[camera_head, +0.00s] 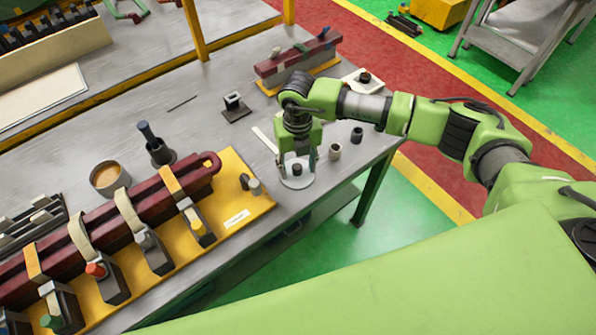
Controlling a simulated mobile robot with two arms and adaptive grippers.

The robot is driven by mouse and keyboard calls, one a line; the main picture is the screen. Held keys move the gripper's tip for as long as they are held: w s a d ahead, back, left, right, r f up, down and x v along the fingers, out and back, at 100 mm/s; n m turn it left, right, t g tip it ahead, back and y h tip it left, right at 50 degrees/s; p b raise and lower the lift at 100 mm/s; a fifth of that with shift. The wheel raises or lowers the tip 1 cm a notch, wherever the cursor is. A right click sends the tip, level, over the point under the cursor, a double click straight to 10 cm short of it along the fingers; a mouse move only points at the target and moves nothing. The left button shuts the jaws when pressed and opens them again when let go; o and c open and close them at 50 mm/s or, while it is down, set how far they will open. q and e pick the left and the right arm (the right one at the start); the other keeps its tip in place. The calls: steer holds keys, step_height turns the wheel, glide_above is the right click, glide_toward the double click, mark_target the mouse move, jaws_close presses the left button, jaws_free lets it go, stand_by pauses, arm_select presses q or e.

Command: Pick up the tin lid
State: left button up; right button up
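The tin lid (298,182) is a pale grey round disc with a dark knob in its middle, lying flat on the grey workbench. My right gripper (297,161) points down over it, one finger on each side of the knob. Its fingers look spread, with gaps between them and the knob. The lid's far part is partly hidden by the gripper. An open round tin (107,186) with orange-brown contents stands farther left on the bench. My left gripper is not in view.
A yellow fixture board (237,200) with a dark red coil and clamps lies left of the lid. A small dark cup (357,136) and a grey ring (335,151) stand right of my gripper. The bench's front edge is close by.

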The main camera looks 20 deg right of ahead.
steer(key=shift+s+f, duration=0.2)
jaws_close()
